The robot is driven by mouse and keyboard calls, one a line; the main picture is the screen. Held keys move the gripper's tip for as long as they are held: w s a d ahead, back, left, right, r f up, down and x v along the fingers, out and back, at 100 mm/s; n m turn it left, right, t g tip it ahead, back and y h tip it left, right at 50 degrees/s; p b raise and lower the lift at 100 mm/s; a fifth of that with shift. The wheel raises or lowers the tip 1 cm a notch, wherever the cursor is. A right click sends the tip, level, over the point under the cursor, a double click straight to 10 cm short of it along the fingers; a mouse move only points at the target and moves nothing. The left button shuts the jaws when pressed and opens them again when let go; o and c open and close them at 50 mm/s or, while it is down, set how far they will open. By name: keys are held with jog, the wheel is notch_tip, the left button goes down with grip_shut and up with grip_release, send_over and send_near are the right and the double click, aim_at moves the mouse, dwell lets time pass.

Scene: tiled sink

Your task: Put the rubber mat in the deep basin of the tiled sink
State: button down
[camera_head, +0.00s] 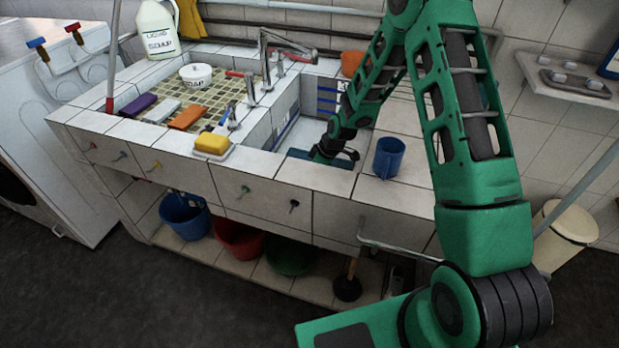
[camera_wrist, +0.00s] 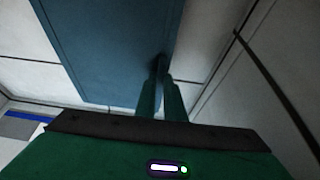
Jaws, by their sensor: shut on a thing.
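The rubber mat (camera_head: 308,157) is a flat, dark blue sheet at the front part of the deep basin (camera_head: 300,133). My gripper (camera_head: 331,150) is down at the basin, and the arm hides part of it. In the wrist view the mat (camera_wrist: 100,40) fills the upper left and middle. My gripper's fingers (camera_wrist: 160,66) are close together at the mat's right edge, shut on it. Whether the mat touches the basin floor or walls I cannot tell.
A blue cup (camera_head: 388,157) stands on the tiled ledge right of the basin. A yellow sponge (camera_head: 211,143) lies on the front ledge to the left. The shallow basin (camera_head: 196,84) holds a soap bowl (camera_head: 196,76) and several coloured blocks. A faucet (camera_head: 265,60) stands between the basins.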

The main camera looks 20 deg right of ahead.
jog(key=shift+f, duration=0.2)
jog(key=c, duration=1.8)
grip_release()
jog(key=shift+o, duration=0.2)
